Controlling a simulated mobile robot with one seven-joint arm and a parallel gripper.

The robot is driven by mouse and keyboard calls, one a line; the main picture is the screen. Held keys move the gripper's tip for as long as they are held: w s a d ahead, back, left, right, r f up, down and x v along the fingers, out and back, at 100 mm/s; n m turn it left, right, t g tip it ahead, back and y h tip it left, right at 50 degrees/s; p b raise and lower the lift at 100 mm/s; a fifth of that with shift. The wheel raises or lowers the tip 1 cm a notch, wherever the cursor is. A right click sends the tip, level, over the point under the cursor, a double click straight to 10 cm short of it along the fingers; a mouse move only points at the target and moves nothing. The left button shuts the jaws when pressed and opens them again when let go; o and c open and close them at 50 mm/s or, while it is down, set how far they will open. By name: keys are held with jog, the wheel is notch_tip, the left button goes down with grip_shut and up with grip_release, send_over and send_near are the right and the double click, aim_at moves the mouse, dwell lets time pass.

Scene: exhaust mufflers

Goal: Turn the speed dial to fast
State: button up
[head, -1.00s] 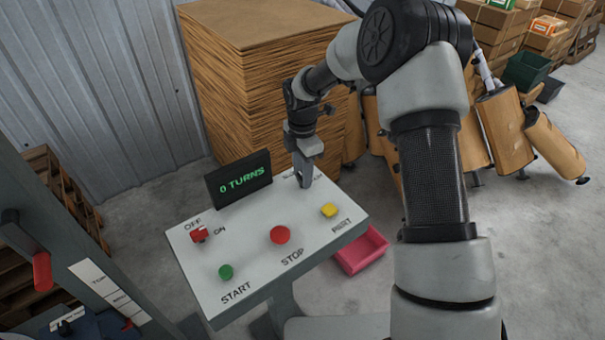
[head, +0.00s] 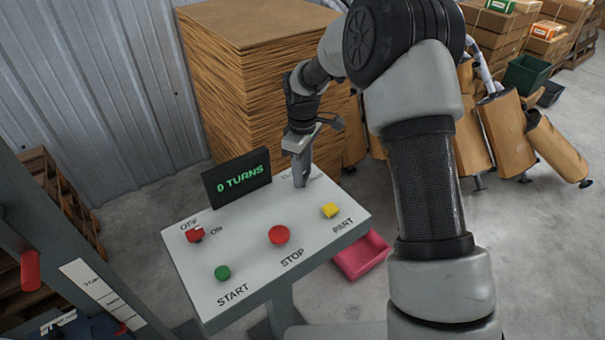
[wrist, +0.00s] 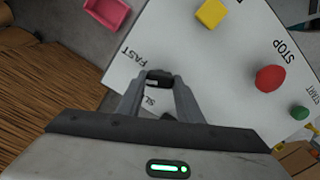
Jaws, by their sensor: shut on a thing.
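The speed dial (wrist: 159,77) is a small dark knob on the pale panel (wrist: 225,75). In the wrist view it sits between my gripper's grey fingertips (wrist: 160,86), which are shut on it. The word FAST (wrist: 132,57) is printed to the upper left of the dial. A label starting with SL (wrist: 149,101) is partly hidden by the left finger. In the head view my gripper (head: 301,181) points down onto the panel's far right corner and hides the dial. I cannot tell which label the dial points to.
The panel also carries a display (head: 237,178) reading 0 TURNS, a red OFF/ON switch (head: 195,235), a green START button (head: 223,273), a red STOP button (head: 279,235) and a yellow button (head: 330,210). A tall cardboard stack (head: 250,85) stands behind. A pink bin (head: 362,256) is below right.

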jog(key=m+b, duration=0.1)
jog(key=m, duration=0.4)
jog(key=shift+m, duration=0.4)
dwell(0.3)
jog(key=o, duration=1.1)
jog(key=shift+r, duration=0.1)
jog(key=shift+r, duration=8.65)
